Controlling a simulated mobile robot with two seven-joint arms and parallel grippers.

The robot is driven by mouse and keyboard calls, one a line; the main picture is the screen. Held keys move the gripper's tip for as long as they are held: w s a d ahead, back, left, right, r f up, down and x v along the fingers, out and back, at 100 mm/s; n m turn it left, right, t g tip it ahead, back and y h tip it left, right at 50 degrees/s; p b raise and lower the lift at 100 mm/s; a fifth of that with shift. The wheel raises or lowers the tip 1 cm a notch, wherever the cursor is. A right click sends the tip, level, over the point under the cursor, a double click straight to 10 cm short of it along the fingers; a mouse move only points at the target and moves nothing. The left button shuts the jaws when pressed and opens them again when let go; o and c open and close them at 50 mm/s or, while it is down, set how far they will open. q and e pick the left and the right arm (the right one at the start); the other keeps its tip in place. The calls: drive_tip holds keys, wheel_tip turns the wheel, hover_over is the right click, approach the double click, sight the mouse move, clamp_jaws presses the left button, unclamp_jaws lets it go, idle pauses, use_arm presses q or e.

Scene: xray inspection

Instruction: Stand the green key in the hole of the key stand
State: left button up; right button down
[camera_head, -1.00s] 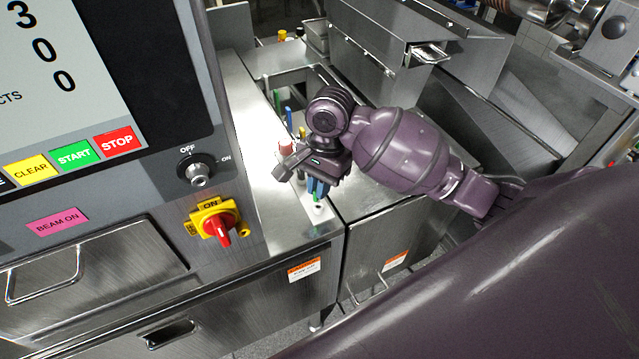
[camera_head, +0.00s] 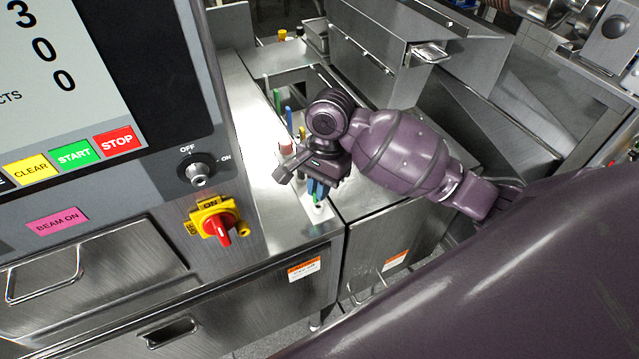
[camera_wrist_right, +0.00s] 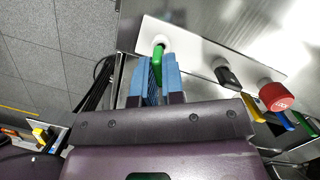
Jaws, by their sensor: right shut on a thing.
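My right gripper (camera_head: 317,190) is shut on the green key (camera_wrist_right: 158,56). In the right wrist view its blue fingers (camera_wrist_right: 161,78) stand on both sides of the key. The key's far end is at a white ring with a dark opening (camera_wrist_right: 160,41) on the pale plate of the key stand (camera_wrist_right: 193,47). I cannot tell whether the tip is inside the hole or just over it. In the head view a bit of green (camera_head: 316,200) shows below the fingers; the gripper hides most of the key. My left gripper is not in view.
A black key (camera_wrist_right: 227,76) and a red-capped piece (camera_wrist_right: 275,97) stand beside the green key. Blue, yellow and green handles lie farther along the row. The inspection machine's panel, with its red switch (camera_head: 222,231), stands close on the left.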

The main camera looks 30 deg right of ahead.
drive_tip(key=shift+f, duration=0.95)
drive_tip(key=c, duration=1.1)
unclamp_jaws()
drive_tip(key=shift+c, duration=0.2)
wheel_tip(320, 180, up, 10)
drive_tip(key=w+d, duration=0.1)
drive_tip(key=d, duration=0.1)
drive_tip(key=shift+r, duration=0.25)
